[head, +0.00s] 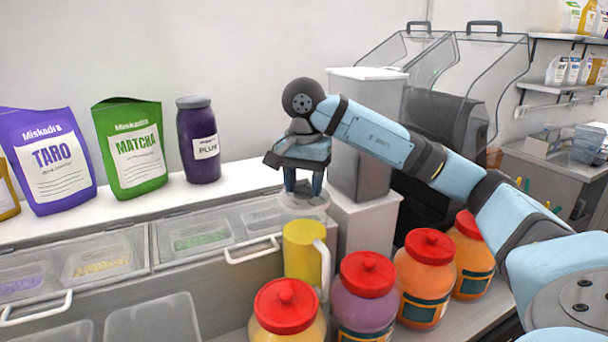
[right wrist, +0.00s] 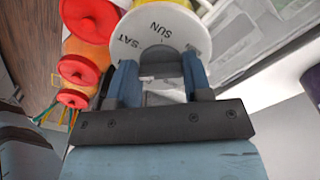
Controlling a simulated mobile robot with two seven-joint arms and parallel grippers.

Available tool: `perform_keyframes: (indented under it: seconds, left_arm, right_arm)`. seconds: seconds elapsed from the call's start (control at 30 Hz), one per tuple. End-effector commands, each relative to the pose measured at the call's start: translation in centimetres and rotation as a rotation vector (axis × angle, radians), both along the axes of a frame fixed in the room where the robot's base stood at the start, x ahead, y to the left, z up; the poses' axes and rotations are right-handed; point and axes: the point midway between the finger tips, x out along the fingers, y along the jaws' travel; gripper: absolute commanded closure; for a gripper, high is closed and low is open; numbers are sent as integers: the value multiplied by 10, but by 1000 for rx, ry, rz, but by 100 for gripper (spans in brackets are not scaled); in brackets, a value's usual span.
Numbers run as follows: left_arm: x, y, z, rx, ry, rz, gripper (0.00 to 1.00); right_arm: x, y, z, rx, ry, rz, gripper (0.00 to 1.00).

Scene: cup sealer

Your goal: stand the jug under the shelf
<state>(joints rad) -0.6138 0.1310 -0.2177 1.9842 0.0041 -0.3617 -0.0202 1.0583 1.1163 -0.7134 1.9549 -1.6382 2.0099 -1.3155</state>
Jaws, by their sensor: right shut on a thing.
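The jug (head: 303,250) is yellow with a white handle on its right side and stands upright at the middle of the head view. Its pale round lid, marked SUN and SAT, shows in the right wrist view (right wrist: 186,22). My right gripper (head: 303,188) points down from above and is shut on the lid's grey top piece. The jug's base is partly hidden by red-lidded jars, so I cannot tell whether it touches the counter. Wall shelves (head: 560,88) with bags hang at the far right, above a side counter. My left gripper is out of view.
Several red-lidded jars (head: 367,290) stand close in front and right of the jug. A grey-white box-shaped unit (head: 362,135) rises behind it. Lidded bins (head: 200,238) lie left, below a ledge with TARO and MATCHA bags (head: 130,150) and a plum jar (head: 198,140).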

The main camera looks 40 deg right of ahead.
Motion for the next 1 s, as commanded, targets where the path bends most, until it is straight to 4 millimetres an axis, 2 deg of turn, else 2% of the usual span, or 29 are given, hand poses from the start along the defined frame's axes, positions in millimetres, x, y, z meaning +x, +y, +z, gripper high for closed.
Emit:
perform_keyframes:
  seconds: [0.1, 0.4, 0.83, 0.87, 0.97, 1.0]
  left_arm:
    - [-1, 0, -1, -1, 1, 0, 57]
    - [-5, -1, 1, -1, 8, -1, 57]
    - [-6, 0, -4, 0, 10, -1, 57]
    - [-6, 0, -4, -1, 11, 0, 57]
    - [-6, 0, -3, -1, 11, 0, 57]
    - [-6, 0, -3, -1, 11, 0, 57]
  right_arm:
    - [0, 0, -4, 2, -4, 0, 100]
    - [0, 0, -34, 0, -4, -1, 100]
    - [0, 0, -40, 0, -4, -1, 100]
    - [0, 0, -42, 0, 0, 0, 52]
    - [0, 0, -41, 0, 0, 0, 30]
    - [0, 0, -41, 0, 0, 0, 29]
